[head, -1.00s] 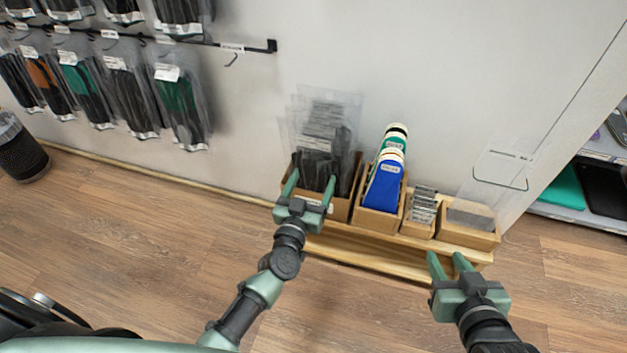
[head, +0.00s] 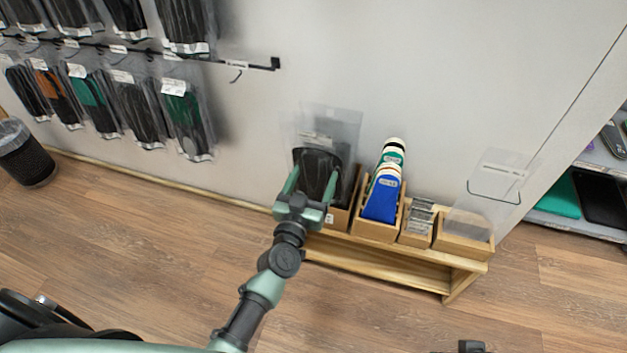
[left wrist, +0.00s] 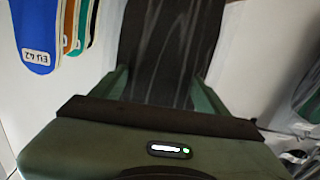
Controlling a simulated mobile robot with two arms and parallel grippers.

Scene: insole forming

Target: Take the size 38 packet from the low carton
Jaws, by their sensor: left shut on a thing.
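A clear packet with a dark insole (head: 318,160) stands between the fingers of my left gripper (head: 311,182), which is shut on it. In the left wrist view the dark insole (left wrist: 170,45) fills the space between the two green fingers (left wrist: 163,90). Its size label cannot be read. The low carton (head: 342,217) is directly behind and below the gripper, partly hidden by it. More clear packets (head: 346,125) stand upright behind the held one. Only a small dark part of my right arm shows at the bottom edge; its fingers are out of view.
On the wooden bench (head: 400,262), a carton (head: 372,226) of coloured insoles stands to the right. Two smaller boxes follow, one with grey packets (head: 420,215). Packets hang on wall hooks (head: 185,115) at left. The floor in front is clear.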

